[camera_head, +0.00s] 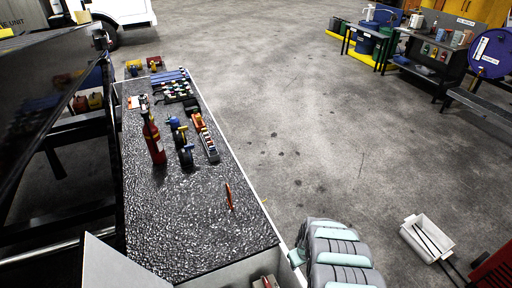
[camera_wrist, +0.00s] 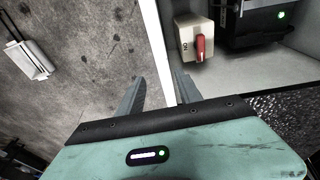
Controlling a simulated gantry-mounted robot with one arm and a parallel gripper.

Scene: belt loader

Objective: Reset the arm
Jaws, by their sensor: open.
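My gripper (camera_wrist: 160,88) is open and empty in the wrist view. Its two grey fingers stand apart over a white edge, with the concrete floor to the left and an open recess to the right. My arm (camera_head: 340,255), grey with pale teal bands, shows at the bottom of the head view, just right of the near end of the belt loader's dark textured surface (camera_head: 195,225). My fingertips cannot be made out in the head view.
A beige box with a red rotary switch (camera_wrist: 200,48) and a black unit with a green light (camera_wrist: 275,20) sit in the recess. A white tray (camera_head: 427,238) lies on the open floor.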

